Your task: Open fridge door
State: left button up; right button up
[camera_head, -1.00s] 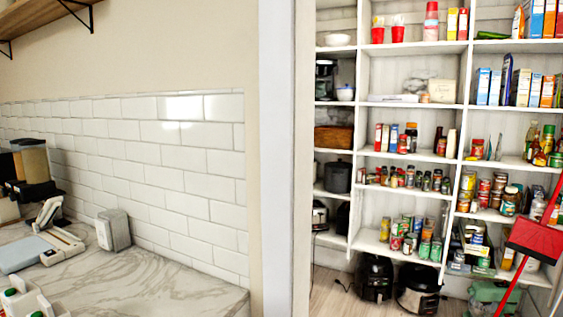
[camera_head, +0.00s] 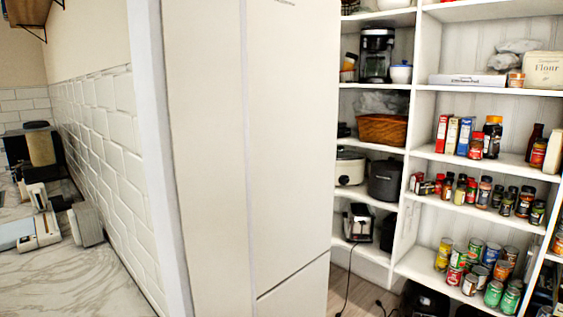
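A tall cream-white fridge (camera_head: 290,140) stands in the middle of the head view, just past the end of the tiled wall. Its broad face on the right has a horizontal seam low down, and a vertical seam separates it from the narrower face on the left. Faint lettering shows at the top edge. The fridge looks shut, and no handle can be made out. Neither of my grippers is in view.
White corner shelving (camera_head: 480,91) with jars, cans and appliances stands right of the fridge. A marble counter (camera_head: 75,275) with dispensers runs along the tiled wall (camera_head: 110,150) at left. A strip of wooden floor (camera_head: 350,290) shows between fridge and shelves, with black cords on it.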

aim_at(293, 47)
jog(key=i+l+u, duration=0.1)
jog(key=i+l, duration=0.15)
jog(key=l, duration=0.15)
jog(key=i+l+u, duration=0.1)
jog(key=i+l, duration=0.2)
jog(key=i+l+u, duration=0.1)
jog(key=l, duration=0.4)
jog(key=i, duration=0.1)
